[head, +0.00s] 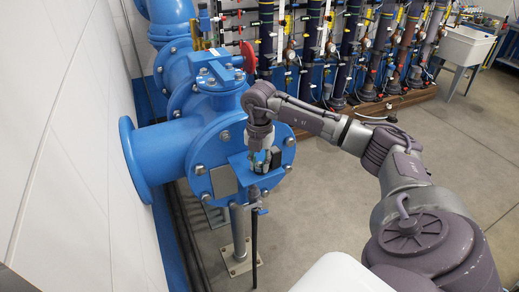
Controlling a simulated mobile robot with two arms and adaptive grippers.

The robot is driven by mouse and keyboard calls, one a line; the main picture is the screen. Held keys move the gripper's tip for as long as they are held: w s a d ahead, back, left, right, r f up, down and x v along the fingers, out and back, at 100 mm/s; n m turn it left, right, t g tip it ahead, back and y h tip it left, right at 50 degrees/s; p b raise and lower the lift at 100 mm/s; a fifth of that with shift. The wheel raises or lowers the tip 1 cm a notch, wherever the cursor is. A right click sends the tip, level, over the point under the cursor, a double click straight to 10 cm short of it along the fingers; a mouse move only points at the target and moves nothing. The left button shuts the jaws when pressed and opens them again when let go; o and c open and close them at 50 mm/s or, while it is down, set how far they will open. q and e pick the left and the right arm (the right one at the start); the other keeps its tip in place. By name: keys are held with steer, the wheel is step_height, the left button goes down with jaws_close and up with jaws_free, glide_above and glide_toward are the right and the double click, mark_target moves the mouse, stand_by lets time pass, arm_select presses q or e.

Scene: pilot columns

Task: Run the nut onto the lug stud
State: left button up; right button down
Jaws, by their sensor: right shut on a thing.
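My right gripper (264,163) reaches down in front of the blue flange (212,147), at a blue bracket (239,162) on its face. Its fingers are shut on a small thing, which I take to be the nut. The fingers and the small size hide the nut's outline. The lug stud cannot be told apart at the bracket; the gripper covers that spot. Whether nut and stud touch cannot be seen. My left gripper is not in view.
A grey plate (223,181) sits left of the bracket. A dark upright rod (254,240) stands below the gripper. A white wall (60,170) closes the left side. Purple pipe columns (345,55) line the back, with a white sink (465,46) beyond. Floor at right is clear.

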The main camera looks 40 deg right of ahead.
steer(key=shift+m, duration=0.7)
steer(key=m+p, duration=0.1)
steer(key=m, duration=0.2)
steer(key=shift+r, duration=0.15)
steer(key=shift+m, duration=0.8)
steer(key=c, duration=0.8)
jaws_free()
